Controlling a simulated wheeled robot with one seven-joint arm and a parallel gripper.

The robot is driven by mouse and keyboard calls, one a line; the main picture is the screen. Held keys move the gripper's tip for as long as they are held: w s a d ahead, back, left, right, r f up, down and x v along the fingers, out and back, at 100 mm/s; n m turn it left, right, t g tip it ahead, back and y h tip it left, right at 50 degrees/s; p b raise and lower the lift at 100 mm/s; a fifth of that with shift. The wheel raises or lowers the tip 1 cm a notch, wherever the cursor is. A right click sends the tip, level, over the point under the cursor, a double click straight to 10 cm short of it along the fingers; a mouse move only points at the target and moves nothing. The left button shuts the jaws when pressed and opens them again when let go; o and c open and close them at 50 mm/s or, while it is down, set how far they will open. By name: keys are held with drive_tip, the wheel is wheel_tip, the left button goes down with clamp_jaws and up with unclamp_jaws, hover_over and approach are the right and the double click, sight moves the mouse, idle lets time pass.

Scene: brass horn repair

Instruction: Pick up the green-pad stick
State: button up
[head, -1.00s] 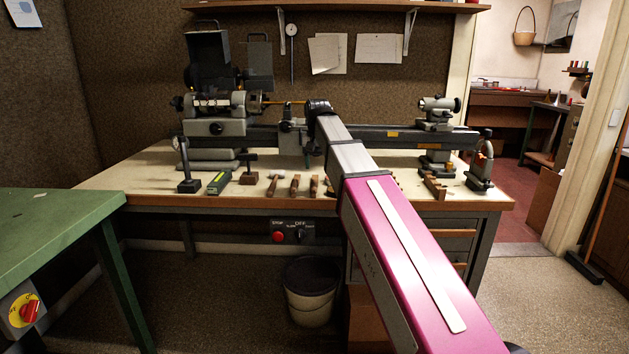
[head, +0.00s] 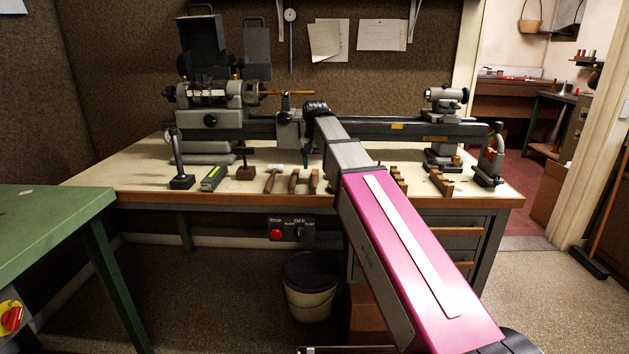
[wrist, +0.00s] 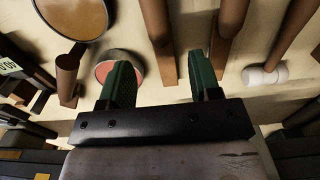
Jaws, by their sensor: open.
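A round disc with a red-pink face (wrist: 120,58) lies partly behind the left finger. A larger disc with a tan face (wrist: 72,14) is at the upper left. I cannot pick out a green pad on any stick. In the head view my arm hides the gripper and part of the bench's tool row.
The bench (head: 130,182) bears a lathe (head: 355,127) along its back. A green table (head: 45,225) is at the left; a bucket (head: 311,285) stands below.

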sight(315, 176)
drive_tip(key=f, duration=0.5)
drive_tip(key=shift+s+a, duration=0.15)
drive_tip(key=shift+s, duration=0.05)
drive_tip(key=c, duration=1)
